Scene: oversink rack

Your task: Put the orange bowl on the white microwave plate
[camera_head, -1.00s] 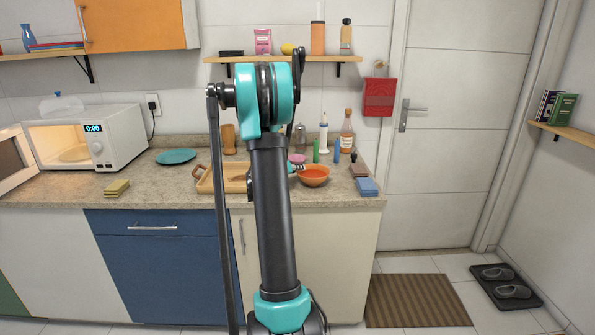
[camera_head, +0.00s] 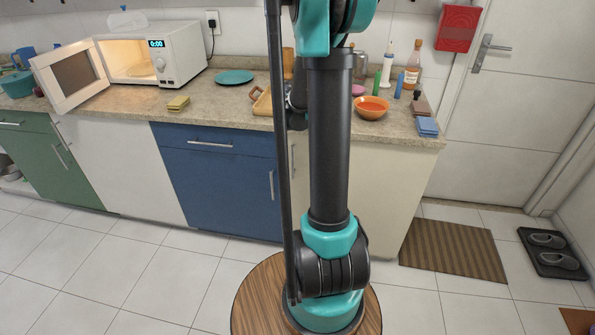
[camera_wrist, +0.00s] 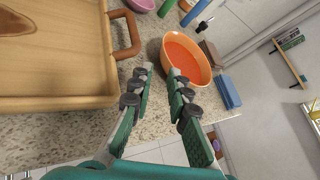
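The orange bowl (camera_head: 371,108) stands on the counter near its right end, upright, with an orange-red inside. In the wrist view the bowl (camera_wrist: 187,56) lies just beyond my fingertips. My gripper (camera_wrist: 159,73) is open and empty, with its two fingers apart and the near rim of the bowl close to the gap; I cannot tell if they touch. In the head view my gripper is hidden behind my arm. The microwave plate (camera_head: 141,70) lies inside the lit microwave (camera_head: 182,57), looking yellowish in the light. The microwave door (camera_head: 74,79) stands open to the left.
A wooden tray (camera_wrist: 59,101) with a handle lies left of the bowl in the wrist view. Bottles, a brown block and blue sponges (camera_head: 427,126) stand close to the bowl's right.

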